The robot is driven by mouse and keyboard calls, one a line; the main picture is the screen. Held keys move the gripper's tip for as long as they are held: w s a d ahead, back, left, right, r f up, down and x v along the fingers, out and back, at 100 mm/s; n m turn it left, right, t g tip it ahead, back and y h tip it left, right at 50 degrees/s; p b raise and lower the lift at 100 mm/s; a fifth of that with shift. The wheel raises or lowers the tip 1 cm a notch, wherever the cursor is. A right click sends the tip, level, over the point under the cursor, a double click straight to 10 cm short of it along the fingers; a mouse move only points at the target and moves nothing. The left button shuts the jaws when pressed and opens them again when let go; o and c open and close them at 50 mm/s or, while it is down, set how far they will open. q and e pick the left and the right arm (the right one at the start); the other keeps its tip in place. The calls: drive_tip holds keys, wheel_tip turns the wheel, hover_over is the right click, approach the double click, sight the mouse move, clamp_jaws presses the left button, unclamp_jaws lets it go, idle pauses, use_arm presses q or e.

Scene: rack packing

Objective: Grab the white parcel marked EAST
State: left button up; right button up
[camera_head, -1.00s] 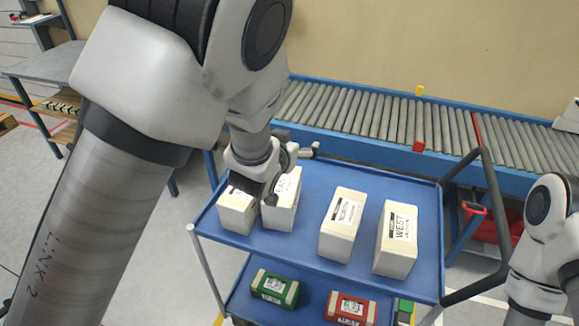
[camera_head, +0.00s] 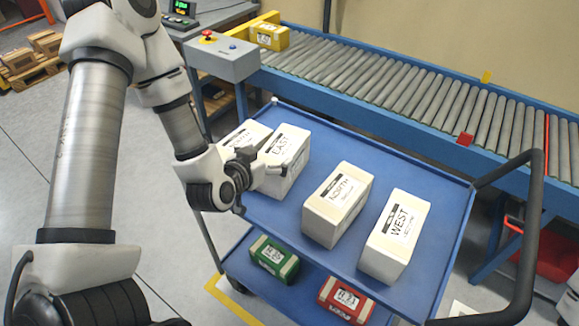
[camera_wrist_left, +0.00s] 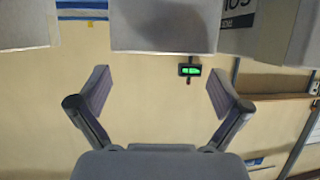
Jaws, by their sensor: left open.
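The white EAST parcel (camera_head: 292,146) stands upright on the cart's blue top, second from the left, its label facing up. My left gripper (camera_head: 258,186) is open beside its near left side and covers its lower part. No parcel shows between the fingers (camera_wrist_left: 163,88) in the left wrist view. White parcels fill the top edge of that view; the middle one (camera_wrist_left: 163,28) is in line with the fingers. My right gripper is out of view.
A white parcel (camera_head: 246,133) stands close left of EAST, partly hidden. The NORTH parcel (camera_head: 322,223) and WEST parcel (camera_head: 380,262) stand to the right. Green (camera_head: 273,259) and red (camera_head: 345,299) boxes lie on the lower shelf. A roller conveyor (camera_head: 410,85) runs behind.

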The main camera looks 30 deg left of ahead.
sight(281, 146)
use_arm(q)
drive_tip(key=shift+w+a+f+b, duration=0.2)
drive_tip(key=shift+w+f+b, duration=0.15)
drive_tip(key=shift+b, duration=0.05)
drive_tip(key=p+x, duration=0.1)
drive_tip(key=x, duration=0.4)
drive_tip(key=shift+w, duration=0.45)
drive_tip(key=c, duration=1.6)
drive_tip(key=shift+r, duration=0.1)
